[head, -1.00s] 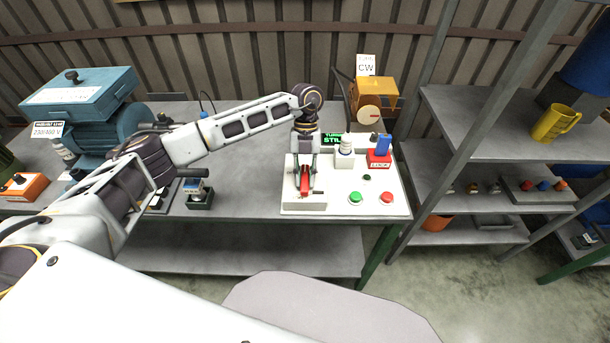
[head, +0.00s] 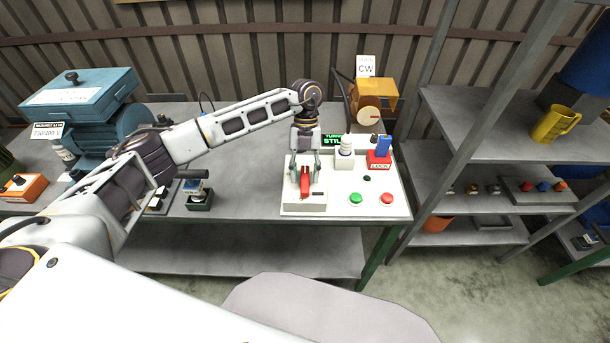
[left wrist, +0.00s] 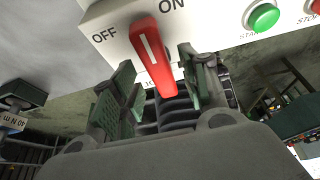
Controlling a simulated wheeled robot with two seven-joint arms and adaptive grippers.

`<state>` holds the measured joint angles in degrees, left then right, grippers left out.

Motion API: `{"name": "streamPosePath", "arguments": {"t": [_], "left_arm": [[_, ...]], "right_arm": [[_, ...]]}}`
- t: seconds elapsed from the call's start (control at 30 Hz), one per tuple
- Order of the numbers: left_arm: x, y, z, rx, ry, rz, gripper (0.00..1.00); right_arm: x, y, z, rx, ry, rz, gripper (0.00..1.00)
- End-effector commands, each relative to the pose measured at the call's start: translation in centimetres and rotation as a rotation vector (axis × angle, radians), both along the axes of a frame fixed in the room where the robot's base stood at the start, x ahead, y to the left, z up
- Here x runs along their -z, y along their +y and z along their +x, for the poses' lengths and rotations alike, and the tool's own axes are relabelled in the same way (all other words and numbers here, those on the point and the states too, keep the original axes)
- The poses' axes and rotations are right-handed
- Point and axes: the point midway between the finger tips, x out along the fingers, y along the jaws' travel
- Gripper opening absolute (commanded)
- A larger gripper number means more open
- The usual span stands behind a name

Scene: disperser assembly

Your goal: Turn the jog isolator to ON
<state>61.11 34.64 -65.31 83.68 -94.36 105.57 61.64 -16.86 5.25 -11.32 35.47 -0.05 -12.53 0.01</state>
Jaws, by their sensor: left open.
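The jog isolator is a red handle (head: 305,184) on a pale box (head: 292,202) at the left front of the white panel. In the left wrist view the red handle (left wrist: 153,58) has a white line on it. Its far end lies between the OFF label (left wrist: 104,35) and the ON label (left wrist: 172,5). My left gripper (head: 304,172) is open above the box. Its fingers (left wrist: 158,90) stand on either side of the handle, with gaps visible. My right gripper is not in view.
The panel (head: 340,207) also carries a green button (head: 355,199), a red button (head: 387,198), a white-capped part (head: 346,146) and a red and blue lock (head: 380,155). A blue motor (head: 110,130) stands at the left. A shelf rack (head: 480,135) stands at the right.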

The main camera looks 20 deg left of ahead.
Motion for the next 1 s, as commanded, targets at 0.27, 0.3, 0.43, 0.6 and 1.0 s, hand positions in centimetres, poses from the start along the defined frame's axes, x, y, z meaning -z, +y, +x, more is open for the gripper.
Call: {"name": "streamPosePath", "arguments": {"t": [0.27, 0.3, 0.43, 0.6, 1.0], "left_arm": [[-3.5, 0.3, 1.5, 0.0, -0.003, -0.001, 0.45], [-4.1, 0.4, 1.7, 0.001, -0.003, 0.0, 0.45], [-5.9, 0.6, 2.4, 0.001, -0.004, -0.001, 0.45], [-8.0, 0.8, 3.2, 0.001, -0.003, 0.0, 0.45], [-9.8, 1.0, 3.9, 0.002, -0.001, 0.0, 0.45]], "right_arm": [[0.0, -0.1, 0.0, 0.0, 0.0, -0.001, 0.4], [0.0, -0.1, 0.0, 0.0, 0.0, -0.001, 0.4], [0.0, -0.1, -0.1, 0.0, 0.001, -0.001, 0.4], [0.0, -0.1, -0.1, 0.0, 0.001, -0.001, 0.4], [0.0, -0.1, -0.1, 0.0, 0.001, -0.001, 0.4]]}}
